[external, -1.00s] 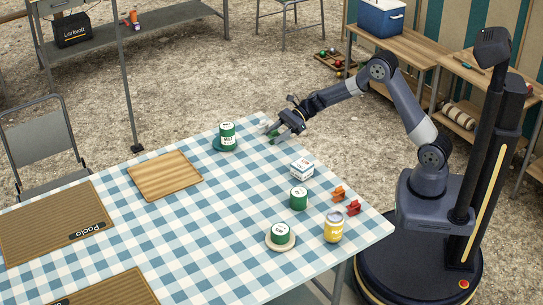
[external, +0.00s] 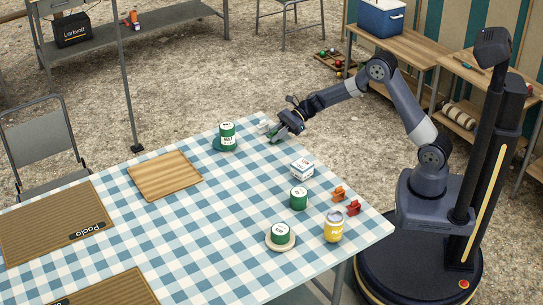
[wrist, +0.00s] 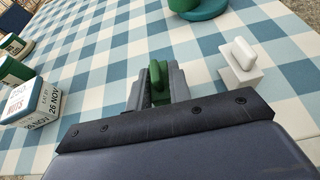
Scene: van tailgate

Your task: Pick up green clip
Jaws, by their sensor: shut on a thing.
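The green clip (wrist: 156,78) is between the two fingers of my gripper (wrist: 158,82) in the wrist view, with the finger pads against its sides. Its lower part is hidden by the fingers and the wrist housing. In the external view my gripper (external: 276,137) is at the far right corner of the checked table, low over the cloth, shut on the clip. I cannot tell whether the clip still touches the cloth. A white clip (wrist: 239,58) stands just right of the fingers in the wrist view.
A green tin (external: 227,134) on a green saucer stands left of my gripper. A white box (external: 302,168), green tins (external: 298,199), orange (external: 339,194) and red clips (external: 353,207) and a yellow can (external: 333,230) stand toward the near right edge. A wooden board (external: 165,176) lies left.

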